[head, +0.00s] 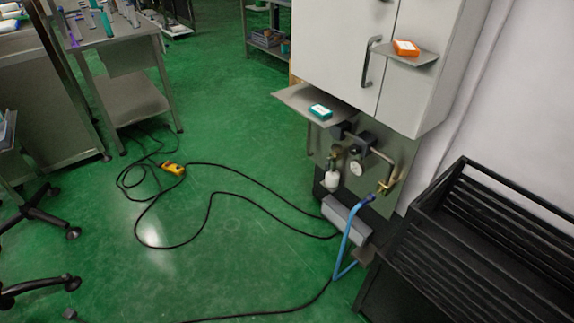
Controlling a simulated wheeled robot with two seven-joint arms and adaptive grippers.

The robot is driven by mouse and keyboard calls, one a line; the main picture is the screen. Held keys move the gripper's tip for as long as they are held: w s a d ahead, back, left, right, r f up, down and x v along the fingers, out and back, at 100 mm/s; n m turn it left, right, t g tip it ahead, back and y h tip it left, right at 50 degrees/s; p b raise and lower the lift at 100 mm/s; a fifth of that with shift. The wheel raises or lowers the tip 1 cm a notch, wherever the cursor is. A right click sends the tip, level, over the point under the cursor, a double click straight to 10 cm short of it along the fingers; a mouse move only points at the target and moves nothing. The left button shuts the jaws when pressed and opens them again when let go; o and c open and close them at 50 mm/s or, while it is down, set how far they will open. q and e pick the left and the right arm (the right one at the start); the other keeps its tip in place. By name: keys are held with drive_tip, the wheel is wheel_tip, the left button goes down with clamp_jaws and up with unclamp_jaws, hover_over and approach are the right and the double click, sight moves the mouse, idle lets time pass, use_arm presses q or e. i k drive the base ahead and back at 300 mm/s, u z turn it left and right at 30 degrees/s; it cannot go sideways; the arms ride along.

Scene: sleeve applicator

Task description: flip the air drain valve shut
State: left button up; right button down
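A brass valve fitting (384,187) sits low at the right of the grey panel under the white cabinet, with a blue hose (345,238) joined near it. A metal pipe runs down to it from above. It is small in the head view, and I cannot tell for sure that it is the drain valve or which way its handle stands. Left of it are a round gauge (356,168) and an air filter unit with a pale bowl (331,180). Neither of my grippers is in view.
The white cabinet (335,40) overhangs the panel. Small shelves hold an orange box (405,48) and a teal box (320,112). A black slatted rack (480,240) stands close on the right. Black cables and a yellow pendant (173,168) lie on the open green floor.

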sight(328, 160)
drive_tip(key=u, duration=0.15)
drive_tip(key=i, duration=1.75)
drive_tip(key=u, duration=1.65)
drive_tip(key=i, duration=1.75)
drive_tip(key=z, duration=3.2)
